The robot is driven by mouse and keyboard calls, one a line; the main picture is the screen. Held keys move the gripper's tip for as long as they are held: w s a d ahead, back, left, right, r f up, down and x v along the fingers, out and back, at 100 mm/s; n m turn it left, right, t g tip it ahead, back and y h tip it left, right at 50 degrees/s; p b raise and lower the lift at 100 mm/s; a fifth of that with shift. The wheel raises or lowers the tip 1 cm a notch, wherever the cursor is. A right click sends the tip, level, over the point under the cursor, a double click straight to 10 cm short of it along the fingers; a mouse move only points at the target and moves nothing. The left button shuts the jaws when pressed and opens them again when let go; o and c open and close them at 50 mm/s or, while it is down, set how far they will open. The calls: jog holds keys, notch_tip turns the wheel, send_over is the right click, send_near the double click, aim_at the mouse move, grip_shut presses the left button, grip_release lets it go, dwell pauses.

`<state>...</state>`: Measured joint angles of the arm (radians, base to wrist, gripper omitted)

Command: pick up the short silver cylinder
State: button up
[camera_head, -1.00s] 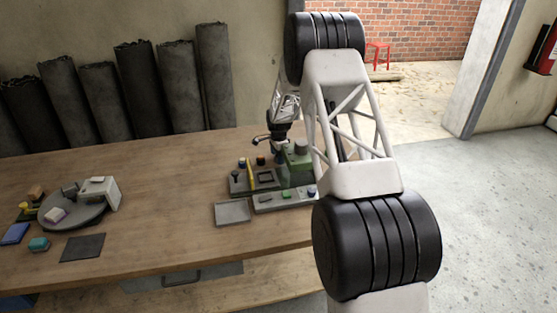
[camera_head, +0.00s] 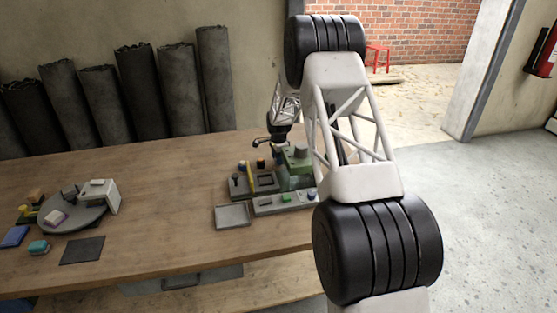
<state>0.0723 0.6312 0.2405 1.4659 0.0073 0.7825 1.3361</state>
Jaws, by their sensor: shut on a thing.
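My gripper (camera_head: 279,143) is at the end of my arm, low over the far right part of the wooden table (camera_head: 160,170). It is small and dark here, and its fingertips are hard to make out. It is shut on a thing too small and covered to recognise. A dark hooked part (camera_head: 262,142) sticks out to its left. I cannot clearly pick out the short silver cylinder. A round grey piece (camera_head: 301,150) shows on top of the green device (camera_head: 298,163), just right of the gripper; I cannot tell whether it is a separate cylinder.
A grey fixture with a yellow stick (camera_head: 250,176), a strip with small coloured pieces (camera_head: 270,206) and a shallow grey tray (camera_head: 232,215) lie near the gripper. A round turntable (camera_head: 85,216) with blocks stands at left. The table's middle is clear. Dark rolls (camera_head: 137,90) lean behind.

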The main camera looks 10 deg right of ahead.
jog(key=shift+r, duration=4.8)
